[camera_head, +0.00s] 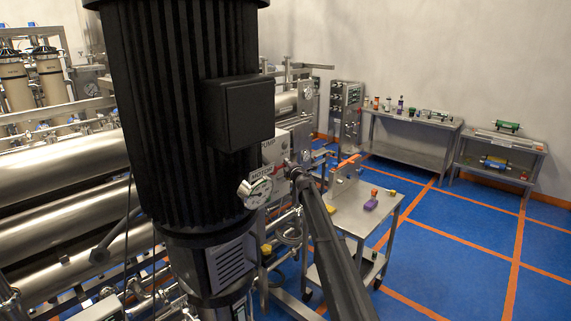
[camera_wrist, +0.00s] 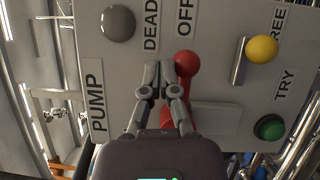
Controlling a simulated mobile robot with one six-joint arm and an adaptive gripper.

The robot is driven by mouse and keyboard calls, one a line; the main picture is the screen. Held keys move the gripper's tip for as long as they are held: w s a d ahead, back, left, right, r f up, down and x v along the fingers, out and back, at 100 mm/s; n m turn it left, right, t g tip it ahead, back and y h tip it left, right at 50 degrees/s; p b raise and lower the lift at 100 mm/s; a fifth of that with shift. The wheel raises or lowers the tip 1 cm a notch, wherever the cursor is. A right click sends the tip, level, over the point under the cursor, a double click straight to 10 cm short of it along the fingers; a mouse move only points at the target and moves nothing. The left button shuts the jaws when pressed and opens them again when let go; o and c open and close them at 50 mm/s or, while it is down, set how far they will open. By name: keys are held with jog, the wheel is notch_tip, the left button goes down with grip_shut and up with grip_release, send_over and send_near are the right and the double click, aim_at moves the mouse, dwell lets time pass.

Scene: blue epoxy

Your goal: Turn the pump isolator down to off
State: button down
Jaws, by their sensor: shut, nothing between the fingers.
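The pump isolator's panel (camera_wrist: 215,85) fills most of the wrist view, with PUMP, DEAD, OFF, FREE and TRY labels turned sideways. A red ball knob (camera_wrist: 187,62) shows below the OFF label (camera_wrist: 185,16). More red parts show behind and beside my fingers; how they join the knob is hidden. My gripper (camera_wrist: 162,68) is shut and empty, its tips at the left side of the red knob; I cannot tell whether they touch it. In the head view, the panel (camera_head: 274,150) is partly hidden by a black motor, and my gripper (camera_head: 296,172) is at its right side.
A yellow knob (camera_wrist: 262,48) on a metal bar, a green button (camera_wrist: 270,128) and a grey button (camera_wrist: 118,23) are on the same panel. A steel cart (camera_head: 350,215) is to the right.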

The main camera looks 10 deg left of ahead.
jog(key=shift+s+a+r, duration=0.1)
jog(key=shift+a, duration=0.05)
jog(key=shift+s+r, duration=0.1)
jog(key=shift+r, duration=0.05)
jog(key=s+d+r+p, duration=0.6)
jog(key=s+p, duration=0.1)
jog(key=s, duration=0.2)
jog(key=shift+r, duration=0.35)
dwell(0.5)
